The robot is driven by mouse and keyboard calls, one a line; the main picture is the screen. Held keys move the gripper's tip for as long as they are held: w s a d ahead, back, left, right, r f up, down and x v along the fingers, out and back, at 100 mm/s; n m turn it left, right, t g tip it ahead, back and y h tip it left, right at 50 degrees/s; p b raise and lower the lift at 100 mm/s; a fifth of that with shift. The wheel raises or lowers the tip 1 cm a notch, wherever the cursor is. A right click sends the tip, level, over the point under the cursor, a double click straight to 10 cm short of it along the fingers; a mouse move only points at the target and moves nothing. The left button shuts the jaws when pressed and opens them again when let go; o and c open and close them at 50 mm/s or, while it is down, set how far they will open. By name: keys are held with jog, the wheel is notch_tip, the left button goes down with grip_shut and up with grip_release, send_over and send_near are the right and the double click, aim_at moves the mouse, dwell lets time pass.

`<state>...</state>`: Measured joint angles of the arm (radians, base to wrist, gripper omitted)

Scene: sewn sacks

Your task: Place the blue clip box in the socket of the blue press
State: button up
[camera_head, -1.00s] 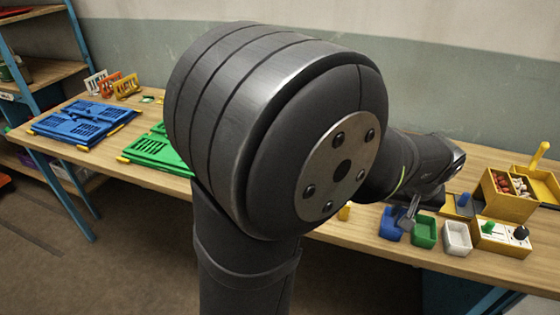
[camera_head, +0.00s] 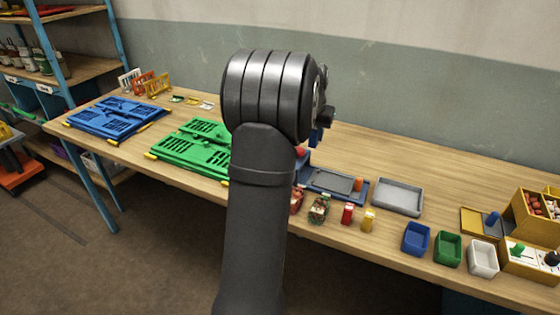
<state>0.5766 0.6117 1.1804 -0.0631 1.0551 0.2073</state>
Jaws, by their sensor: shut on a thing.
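My arm stands in the middle of the head view and hides the bench behind it. My gripper's fingers are hidden behind the arm; only a dark wrist part shows at its right side. A small blue piece (camera_head: 316,134) shows just below that part; I cannot tell whether it is the blue clip box or part of the blue press. A red and blue thing (camera_head: 301,155) sits partly behind the arm, perhaps part of the press. I cannot make out a socket.
Blue (camera_head: 115,116) and green (camera_head: 190,148) slotted panels lie on the bench (camera_head: 420,160) at left. A blue-edged tray (camera_head: 335,183) and grey tray (camera_head: 397,196) lie right of the arm. Blue (camera_head: 415,238), green (camera_head: 447,247) and white (camera_head: 483,257) bins line the front edge.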

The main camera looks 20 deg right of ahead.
jog(key=w+a, duration=0.7)
jog(key=w, duration=0.1)
jog(key=shift+w+a+f, duration=0.1)
jog(key=shift+a+f, duration=0.05)
jog(key=shift+f, duration=1.45)
jog(key=shift+w+a+f, duration=0.1)
jog(key=shift+a+f, duration=0.1)
jog(key=shift+f, duration=1.35)
jog(key=shift+w+a+f, duration=0.1)
jog(key=shift+a+f, duration=0.05)
jog(key=shift+f, duration=1.45)
jog(key=shift+f, duration=0.15)
jog(key=o, duration=1)
jog(key=shift+s, duration=0.1)
